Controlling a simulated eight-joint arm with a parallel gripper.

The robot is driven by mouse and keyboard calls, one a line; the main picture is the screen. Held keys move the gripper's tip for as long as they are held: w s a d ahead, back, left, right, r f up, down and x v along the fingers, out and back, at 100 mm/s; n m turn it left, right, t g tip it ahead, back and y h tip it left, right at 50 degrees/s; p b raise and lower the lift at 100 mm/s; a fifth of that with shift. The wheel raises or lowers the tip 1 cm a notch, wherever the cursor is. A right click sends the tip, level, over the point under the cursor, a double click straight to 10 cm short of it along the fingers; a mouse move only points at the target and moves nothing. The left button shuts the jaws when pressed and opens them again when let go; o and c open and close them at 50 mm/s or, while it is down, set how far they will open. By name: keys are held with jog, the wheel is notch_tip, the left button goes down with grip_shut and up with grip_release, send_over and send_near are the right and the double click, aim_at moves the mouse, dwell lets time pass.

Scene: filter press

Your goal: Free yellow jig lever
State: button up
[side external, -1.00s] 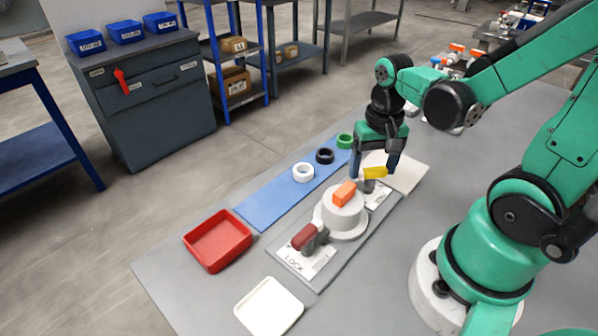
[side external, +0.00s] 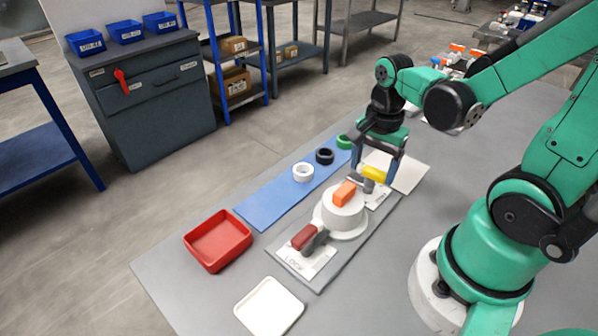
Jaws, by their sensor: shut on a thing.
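The yellow lever (side external: 373,174) is on the far end of the jig plate (side external: 322,281), beyond the white round body (side external: 343,215). My gripper (side external: 373,172) points down over it, with its two blue fingers shut on the yellow handle from either side. An orange block (side external: 344,193) sits on top of the white body. A dark red lever (side external: 304,236) lies at the near end of the jig, by a label reading LOCK (side external: 297,265). The lever's grey base is partly hidden by my gripper.
A blue mat (side external: 265,205) behind the jig carries a white ring (side external: 303,172), a black ring (side external: 325,156) and a green ring (side external: 344,142). A red tray (side external: 217,241) and a white tray (side external: 269,308) stand at the near left. A pale sheet (side external: 408,172) lies right of my gripper.

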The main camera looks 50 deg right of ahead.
aim_at(372, 169)
jog(key=shift+m, duration=0.5)
jog(key=o, duration=1.2)
jog(key=shift+r, duration=0.1)
jog(key=shift+r, duration=2.7)
